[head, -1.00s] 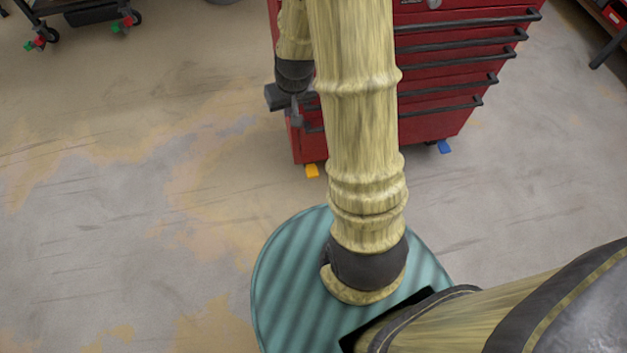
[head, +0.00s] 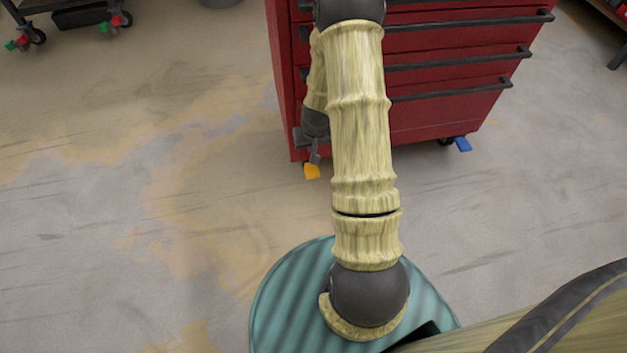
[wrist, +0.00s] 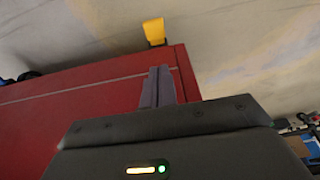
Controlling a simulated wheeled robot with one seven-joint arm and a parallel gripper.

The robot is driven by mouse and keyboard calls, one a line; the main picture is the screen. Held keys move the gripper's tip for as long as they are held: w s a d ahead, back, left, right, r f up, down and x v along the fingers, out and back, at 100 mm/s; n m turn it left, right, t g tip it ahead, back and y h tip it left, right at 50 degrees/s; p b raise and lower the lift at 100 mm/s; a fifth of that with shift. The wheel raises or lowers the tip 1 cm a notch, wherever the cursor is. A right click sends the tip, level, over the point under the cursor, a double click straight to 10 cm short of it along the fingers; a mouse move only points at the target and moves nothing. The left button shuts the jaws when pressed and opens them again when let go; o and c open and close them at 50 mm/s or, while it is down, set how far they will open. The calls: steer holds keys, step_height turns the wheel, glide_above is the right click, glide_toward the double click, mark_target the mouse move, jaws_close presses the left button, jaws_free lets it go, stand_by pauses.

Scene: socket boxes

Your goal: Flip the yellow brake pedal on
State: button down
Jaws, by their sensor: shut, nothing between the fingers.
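The yellow brake pedal (head: 312,171) sticks out at the bottom left front corner of the red tool cabinet (head: 430,118), close to the floor. It also shows in the wrist view (wrist: 154,31), just beyond the fingertips. My gripper (head: 315,158) is shut and empty, pointing down just above the pedal in the head view. In the wrist view its closed fingers (wrist: 158,72) lie in front of the red cabinet side, with a visible gap to the pedal. I cannot tell whether the fingers touch the cabinet.
A blue pedal (head: 462,144) sticks out at the cabinet's bottom right. Black drawer handles (head: 455,60) project from the cabinet front. A dark cart with red and green caster pedals (head: 115,21) stands at the far left. The floor (head: 130,200) to the left is clear.

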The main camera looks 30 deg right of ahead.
steer(key=f, duration=0.2)
steer(key=d+f+b, duration=0.1)
steer(key=f, duration=0.1)
steer(key=shift+f, duration=0.2)
steer(key=shift+f, duration=0.1)
steer(key=b, duration=0.9)
glide_above(312, 173)
steer(key=s, duration=0.1)
steer(key=f, duration=1.1)
steer(key=shift+s+f, duration=0.2)
steer(key=shift+f, duration=0.2)
steer(key=shift+f+b, duration=0.55)
steer(key=shift+f, duration=0.3)
steer(key=shift+w+a, duration=0.1)
steer(key=shift+a, duration=0.05)
